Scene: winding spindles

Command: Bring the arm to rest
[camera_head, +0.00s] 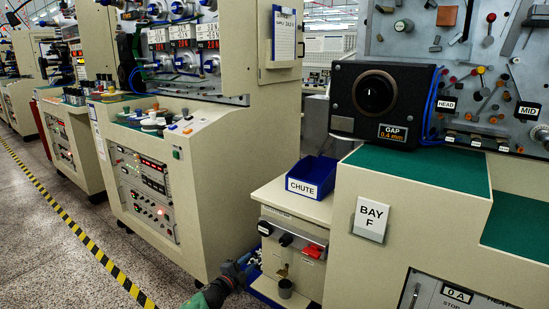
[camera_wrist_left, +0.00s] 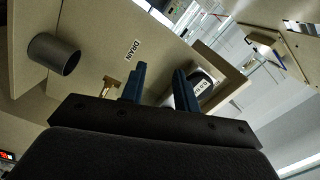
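My left gripper (camera_head: 247,265) is low in the head view, beside the front of the small beige cabinet (camera_head: 296,209) that carries the blue chute bin (camera_head: 312,177). In the left wrist view its two blue fingers (camera_wrist_left: 160,77) stand apart with nothing held between them. A brass tap (camera_wrist_left: 110,86) and the word DRAIN show left of the fingers, with a grey cup (camera_wrist_left: 53,54) further left. The cup also shows in the head view (camera_head: 286,288), right of the gripper. A dark object with a white label is partly hidden behind the right finger. My right gripper is in neither view.
A large beige machine (camera_head: 195,190) stands close left of my left arm. The BAY F console (camera_head: 400,235) stands to the right, with a black GAP box (camera_head: 352,118) on top. Open floor (camera_head: 45,240) lies at the left.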

